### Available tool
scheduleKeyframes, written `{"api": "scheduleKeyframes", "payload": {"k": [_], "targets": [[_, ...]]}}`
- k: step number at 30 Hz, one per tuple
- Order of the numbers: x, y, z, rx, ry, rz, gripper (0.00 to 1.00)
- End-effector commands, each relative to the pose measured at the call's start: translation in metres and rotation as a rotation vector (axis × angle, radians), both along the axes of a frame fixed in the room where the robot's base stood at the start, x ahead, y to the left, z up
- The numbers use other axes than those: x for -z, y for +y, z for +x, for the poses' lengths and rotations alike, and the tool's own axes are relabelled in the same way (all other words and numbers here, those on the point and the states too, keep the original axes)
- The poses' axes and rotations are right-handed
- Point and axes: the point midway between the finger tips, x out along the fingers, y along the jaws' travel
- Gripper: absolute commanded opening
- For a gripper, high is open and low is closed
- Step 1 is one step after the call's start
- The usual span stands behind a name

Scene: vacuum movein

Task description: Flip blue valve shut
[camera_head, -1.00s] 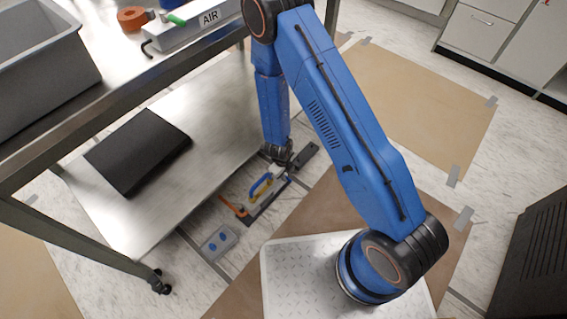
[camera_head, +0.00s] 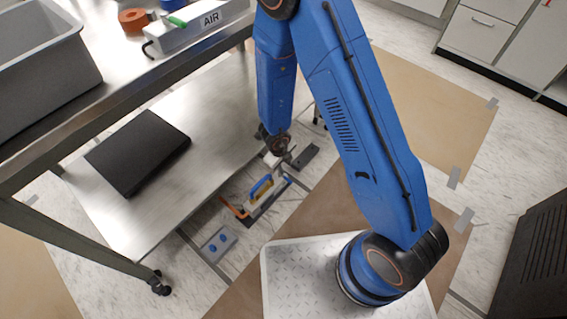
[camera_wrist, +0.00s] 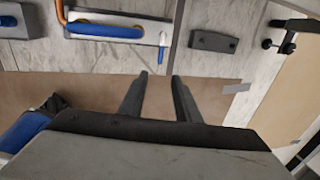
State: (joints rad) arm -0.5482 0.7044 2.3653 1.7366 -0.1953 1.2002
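A pale flat tool (camera_head: 270,196) lies on the floor by the bench. It has a long blue handle (camera_head: 261,187) and an orange hose. In the wrist view the tool (camera_wrist: 85,17) is at the upper left, with its blue handle (camera_wrist: 105,31). A small blue lever (camera_wrist: 162,46), which looks like the valve, sticks out at its right end. My gripper (camera_wrist: 159,75) is open and empty, its fingertips just below the lever in the picture, apparently not touching it. In the head view my gripper (camera_head: 277,157) hangs over the tool's far end and partly hides it.
A grey box with blue buttons (camera_head: 218,243) and a dark block (camera_head: 305,156) lie on the floor nearby. The bench's lower shelf (camera_head: 215,120) borders the left. On top stands an AIR box (camera_head: 205,25) with a green lever (camera_head: 177,21).

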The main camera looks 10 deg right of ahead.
Motion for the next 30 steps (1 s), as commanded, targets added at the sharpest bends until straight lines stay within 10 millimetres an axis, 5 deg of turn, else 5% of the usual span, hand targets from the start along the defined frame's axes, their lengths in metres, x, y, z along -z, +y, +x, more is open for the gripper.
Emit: {"api": "scheduleKeyframes", "payload": {"k": [12, 30], "targets": [[-0.023, 0.003, -0.003, 0.001, 0.0, 0.0, 0.3], [-0.025, 0.004, -0.004, 0.0, 0.0, 0.0, 0.3]]}}
